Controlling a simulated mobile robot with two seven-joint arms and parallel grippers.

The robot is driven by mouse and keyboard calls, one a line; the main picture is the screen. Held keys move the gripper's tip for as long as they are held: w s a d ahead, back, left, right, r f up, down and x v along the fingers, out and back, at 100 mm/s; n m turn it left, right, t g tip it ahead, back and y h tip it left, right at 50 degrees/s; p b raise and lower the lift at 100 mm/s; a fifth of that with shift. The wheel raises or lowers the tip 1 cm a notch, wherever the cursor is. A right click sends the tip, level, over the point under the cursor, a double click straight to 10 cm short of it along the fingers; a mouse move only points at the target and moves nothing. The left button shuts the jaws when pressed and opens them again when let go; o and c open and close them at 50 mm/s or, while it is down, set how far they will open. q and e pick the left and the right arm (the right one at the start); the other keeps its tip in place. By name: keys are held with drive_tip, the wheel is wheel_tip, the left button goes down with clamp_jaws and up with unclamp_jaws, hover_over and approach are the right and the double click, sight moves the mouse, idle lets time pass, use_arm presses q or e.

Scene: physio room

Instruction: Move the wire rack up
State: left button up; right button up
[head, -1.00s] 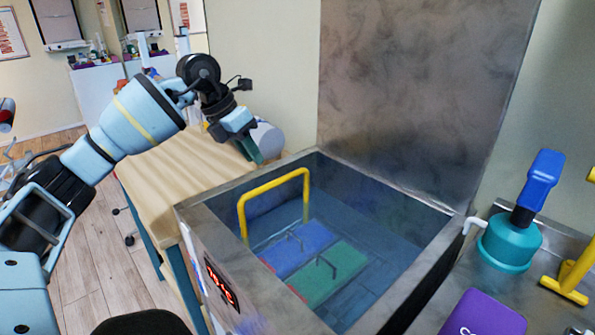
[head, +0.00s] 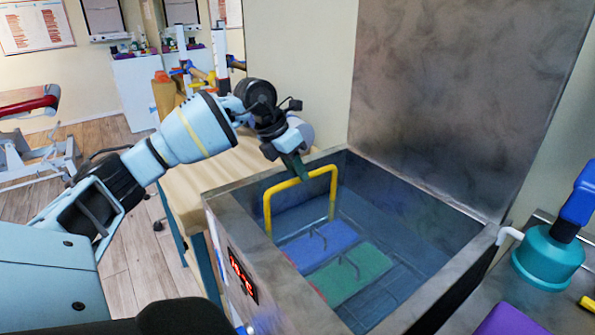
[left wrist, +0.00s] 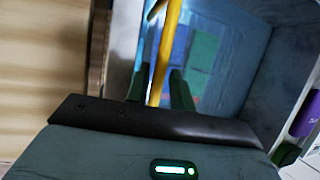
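The wire rack sits low in the blue-lined metal tank (head: 222,199). Its yellow handle (head: 267,213) stands up as an arch at the tank's left side. The rack bears a blue pack (head: 318,243) and a green pack (head: 350,275). My left gripper (head: 297,173) is at the top bar of the handle, pointing down. In the left wrist view the yellow handle (left wrist: 171,40) runs between the two dark green fingers, which stand apart with a gap on each side. The wire parts under the packs are mostly hidden. My right gripper is not in view.
A tall grey panel (head: 450,90) rises behind the tank. A counter at the right holds a teal container with a blue top (head: 548,260) and a purple item (head: 510,320). A beige-topped table (head: 190,175) stands to the left.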

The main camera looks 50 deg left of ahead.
use_arm(q)
drive_tip(key=shift+w+d+f, duration=0.1)
drive_tip(key=shift+f, duration=0.1)
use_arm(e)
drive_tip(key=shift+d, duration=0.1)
use_arm(q)
clamp_jaws()
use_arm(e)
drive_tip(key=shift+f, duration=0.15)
